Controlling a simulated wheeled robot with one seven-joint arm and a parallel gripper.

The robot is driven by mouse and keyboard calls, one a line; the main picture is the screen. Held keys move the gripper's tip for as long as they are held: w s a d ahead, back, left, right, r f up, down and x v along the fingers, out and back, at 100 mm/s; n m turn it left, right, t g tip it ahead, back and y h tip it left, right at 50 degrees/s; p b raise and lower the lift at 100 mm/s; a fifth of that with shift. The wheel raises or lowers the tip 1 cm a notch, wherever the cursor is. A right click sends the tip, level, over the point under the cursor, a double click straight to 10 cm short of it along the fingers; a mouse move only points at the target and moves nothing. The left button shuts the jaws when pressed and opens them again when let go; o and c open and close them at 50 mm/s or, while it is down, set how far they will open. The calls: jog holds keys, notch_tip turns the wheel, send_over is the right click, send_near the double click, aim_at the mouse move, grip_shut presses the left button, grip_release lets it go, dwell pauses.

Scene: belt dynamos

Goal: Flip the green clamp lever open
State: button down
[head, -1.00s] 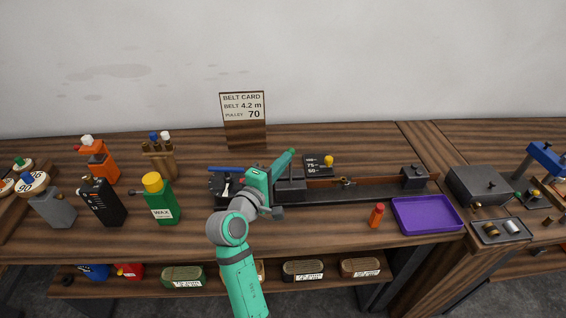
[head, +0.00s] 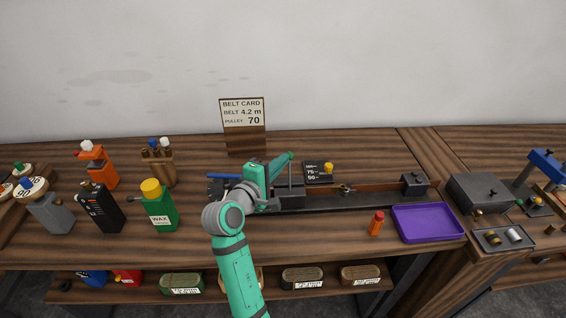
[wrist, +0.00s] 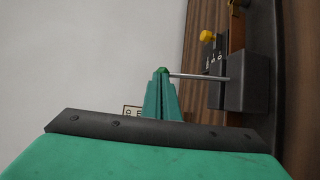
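The clamp lever is a thin metal rod with a green knob (wrist: 163,70) at its end. In the wrist view the rod runs from the knob to a dark block (wrist: 247,80). In the head view the rod (head: 289,173) stands nearly upright over the dark bench fixture (head: 320,198). My gripper (wrist: 163,82) also shows in the head view (head: 288,156) above the fixture. Its fingers are close together, with the knob between their tips. The fingers hide part of the knob.
A dark scale plate with a yellow knob (head: 328,168) lies behind the fixture. A green wax bottle (head: 160,222) stands left. The belt card (head: 243,113) stands behind.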

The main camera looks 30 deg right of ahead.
jog(key=r+v, duration=0.1)
jog(key=v, duration=1.3)
jog(key=shift+w, duration=0.2)
jog(key=shift+w, duration=0.1)
